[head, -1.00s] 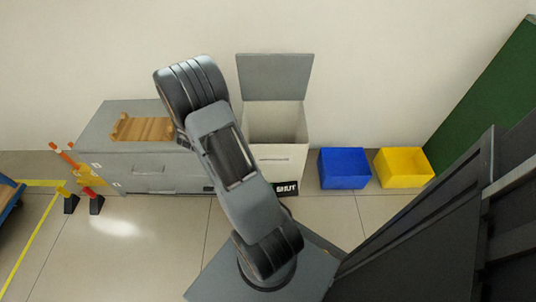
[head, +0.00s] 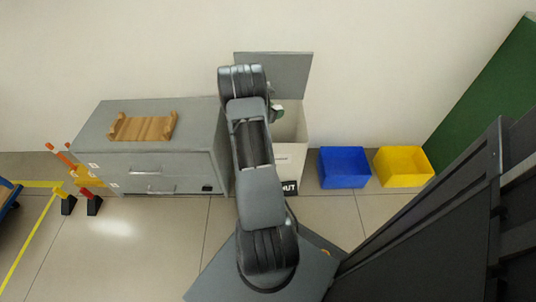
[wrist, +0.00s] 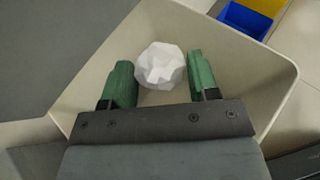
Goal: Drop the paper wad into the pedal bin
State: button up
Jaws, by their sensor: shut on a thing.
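The white, faceted paper wad (wrist: 160,66) sits between the green fingertips of my gripper (wrist: 161,76) in the wrist view. My gripper is shut on it and holds it over the open mouth of the pedal bin (wrist: 275,75). In the head view the cream pedal bin (head: 291,160) stands against the wall with its grey lid (head: 290,75) raised. My arm covers the bin's left part there and hides the wad. A bit of my gripper shows at the bin's opening.
A grey drawer cabinet (head: 160,170) with a wooden rack (head: 143,128) on top stands left of the bin. A blue box (head: 343,168) and a yellow box (head: 403,167) stand to its right. Orange-and-black posts (head: 90,185) stand at the left.

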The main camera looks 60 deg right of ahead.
notch_tip(320, 180, down, 5)
jog(key=b, duration=0.2)
jog(key=shift+r+b, duration=0.15)
jog(key=shift+b, duration=0.2)
jog(key=o, duration=1)
jog(key=shift+p+v, duration=2.35)
jog(key=shift+v, duration=4.55)
